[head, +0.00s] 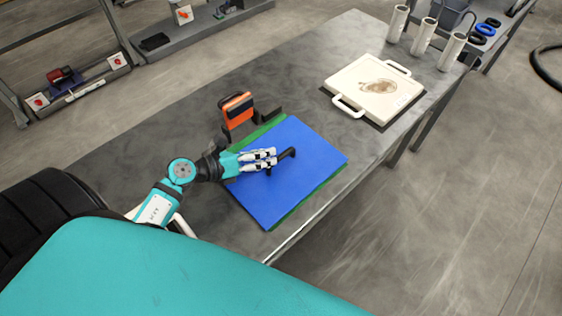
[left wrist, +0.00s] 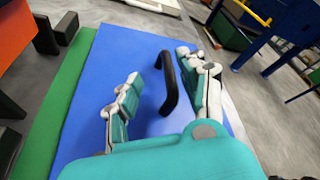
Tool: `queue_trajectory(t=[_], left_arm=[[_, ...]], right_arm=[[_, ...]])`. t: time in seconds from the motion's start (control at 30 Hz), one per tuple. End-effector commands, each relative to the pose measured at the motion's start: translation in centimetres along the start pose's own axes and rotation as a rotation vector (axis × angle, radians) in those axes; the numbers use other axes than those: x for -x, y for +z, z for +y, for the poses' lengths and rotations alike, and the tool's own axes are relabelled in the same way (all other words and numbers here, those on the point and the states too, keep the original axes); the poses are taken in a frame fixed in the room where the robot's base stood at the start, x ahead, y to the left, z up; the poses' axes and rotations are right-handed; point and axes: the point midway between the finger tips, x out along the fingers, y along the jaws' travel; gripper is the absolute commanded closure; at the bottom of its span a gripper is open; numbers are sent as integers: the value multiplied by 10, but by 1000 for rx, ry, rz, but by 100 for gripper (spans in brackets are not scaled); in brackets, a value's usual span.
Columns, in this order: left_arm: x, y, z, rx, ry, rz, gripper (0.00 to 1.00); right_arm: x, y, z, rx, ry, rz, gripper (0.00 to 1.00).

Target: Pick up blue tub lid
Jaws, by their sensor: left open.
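The blue tub lid (head: 305,150) is a flat blue rectangle with a black bar handle (head: 287,153) near its middle. It lies on the grey table with a green edge showing under it. My left gripper (head: 275,160) is over the lid at the handle. In the left wrist view the open fingers (left wrist: 165,95) stand on both sides of the black handle (left wrist: 169,82), with gaps visible, and the blue lid (left wrist: 115,60) lies below. My right gripper is not in view.
An orange and black object (head: 236,109) stands just behind the lid. A cream plate with white handles (head: 350,82) lies farther right on the table (head: 200,150). White cylinders (head: 423,38) stand at the table's far right end. Bare table lies between lid and plate.

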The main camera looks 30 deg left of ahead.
Motion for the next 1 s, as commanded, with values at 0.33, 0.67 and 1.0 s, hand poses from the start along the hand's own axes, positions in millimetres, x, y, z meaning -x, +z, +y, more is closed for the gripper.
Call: queue_trajectory(t=[0.33,0.67,1.0], left_arm=[[-32,-2,-8,6,-3,-2,58],[-63,-6,-8,0,-1,0,58],[-62,-7,-8,0,0,0,82]], right_arm=[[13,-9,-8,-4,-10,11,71],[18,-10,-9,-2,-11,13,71],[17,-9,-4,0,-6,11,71]])
